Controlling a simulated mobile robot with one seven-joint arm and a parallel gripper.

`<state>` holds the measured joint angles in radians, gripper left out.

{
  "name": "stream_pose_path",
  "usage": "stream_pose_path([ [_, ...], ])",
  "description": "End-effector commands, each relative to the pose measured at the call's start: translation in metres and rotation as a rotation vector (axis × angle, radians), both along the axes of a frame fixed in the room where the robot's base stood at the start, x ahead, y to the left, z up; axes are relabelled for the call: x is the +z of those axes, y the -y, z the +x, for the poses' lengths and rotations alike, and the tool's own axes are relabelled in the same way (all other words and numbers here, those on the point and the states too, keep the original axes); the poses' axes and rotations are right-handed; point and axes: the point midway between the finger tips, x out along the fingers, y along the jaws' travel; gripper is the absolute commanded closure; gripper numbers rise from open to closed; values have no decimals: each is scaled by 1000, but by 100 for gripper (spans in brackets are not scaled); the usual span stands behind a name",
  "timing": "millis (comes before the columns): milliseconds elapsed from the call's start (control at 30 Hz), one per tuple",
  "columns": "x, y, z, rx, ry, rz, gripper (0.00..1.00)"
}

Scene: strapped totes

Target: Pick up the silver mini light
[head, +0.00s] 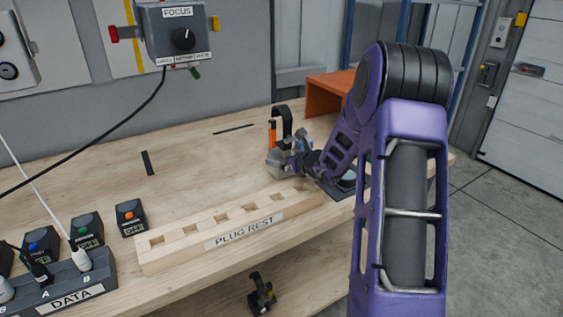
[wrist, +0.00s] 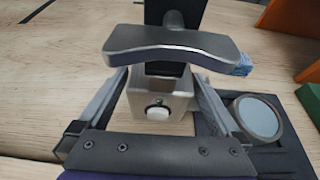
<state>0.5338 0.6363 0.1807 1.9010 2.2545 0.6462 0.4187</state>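The silver mini light shows in the wrist view as a silver box-shaped body (wrist: 180,84) with a round white button on its near face. A curved grey piece and a dark upright part sit above it. In the head view the light (head: 276,157) is at the far side of the wooden bench, partly hidden by my gripper. My gripper (head: 293,161) is low over the bench. In the wrist view its two fingers (wrist: 160,88) stand wide apart, one on each side of the silver body. I cannot tell whether they touch it.
A dark tray with a round disc (wrist: 257,116) lies right of the light, close to my right finger. An orange item (head: 271,133) stands just behind. The wooden plug rest (head: 240,232) is in front. An orange panel (head: 328,92) stands at the back. The bench's left middle is mostly clear.

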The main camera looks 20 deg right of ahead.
Motion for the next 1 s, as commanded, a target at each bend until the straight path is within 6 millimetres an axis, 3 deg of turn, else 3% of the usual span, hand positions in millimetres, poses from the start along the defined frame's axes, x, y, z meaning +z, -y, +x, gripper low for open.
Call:
stream_pose_path([
  [67,0,0,0,0,0,0,13],
  [533,0,0,0,0,0,-1,97],
  [867,5,0,1,1,7,-1,100],
  [1000,18,0,1,2,10,-2,100],
])
